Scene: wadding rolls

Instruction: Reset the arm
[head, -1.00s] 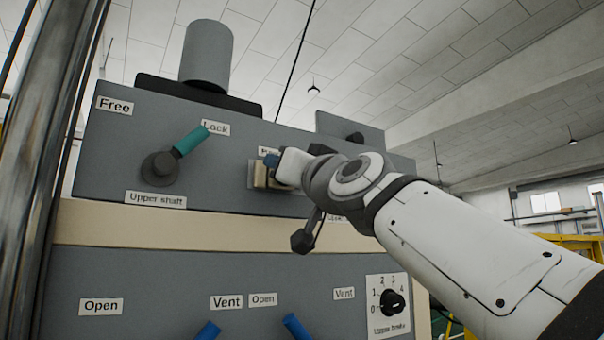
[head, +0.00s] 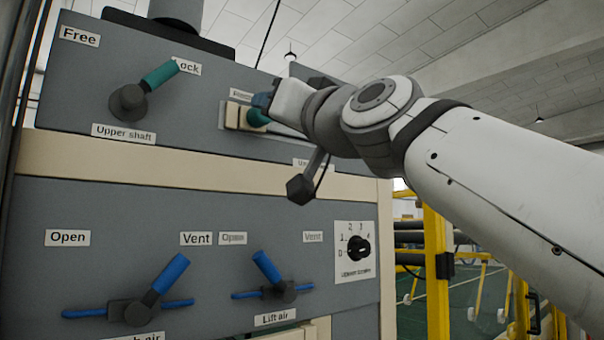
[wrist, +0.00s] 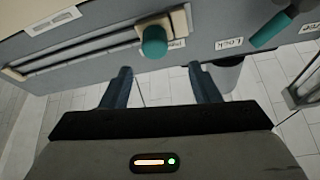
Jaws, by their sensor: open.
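My gripper (head: 266,102) is in front of the upper panel (head: 75,85), near a slider with a teal knob (head: 257,118). The wrist view shows my gripper's (wrist: 162,76) two dark blue fingers apart, with nothing between them. There the slider's teal knob (wrist: 153,42) is just beyond the fingertips, at one end of a long slot (wrist: 85,52). In the head view my arm hides most of the slot.
The upper shaft lever (head: 145,88) with a teal handle points towards Lock. Below are two blue-handled levers (head: 168,275) (head: 268,267) and a black rotary switch (head: 358,248). Yellow railing (head: 436,270) stands right of the cabinet, under my arm.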

